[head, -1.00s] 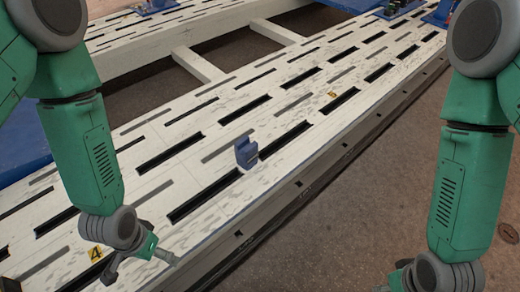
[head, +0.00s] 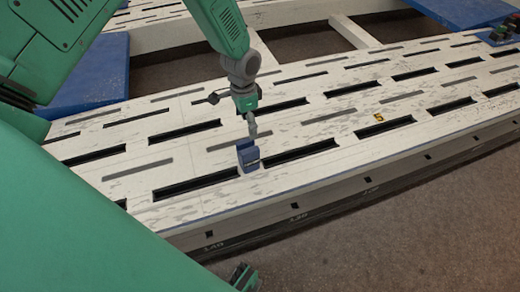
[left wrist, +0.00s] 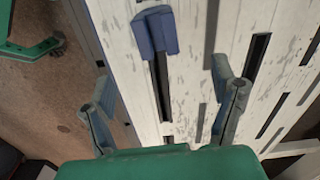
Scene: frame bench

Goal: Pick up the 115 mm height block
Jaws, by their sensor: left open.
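A small blue block (head: 248,156) with a stepped top stands on the white slotted bench (head: 330,165), beside a dark slot near the front edge. It also shows in the left wrist view (left wrist: 155,32), at the top and beyond the fingertips. My left gripper (head: 252,122) is just above and behind the block in the head view. In the left wrist view my left gripper (left wrist: 165,85) has its fingers wide apart with nothing between them. A small part of my right gripper (head: 243,277) shows at the bottom of the head view; its jaws are unclear.
The bench top has many dark slots and a yellow label marked 5 (head: 379,117). Blue panels (head: 100,75) lie at the left and back. Dark fixtures (head: 500,32) stand at the far right. The bench around the block is clear.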

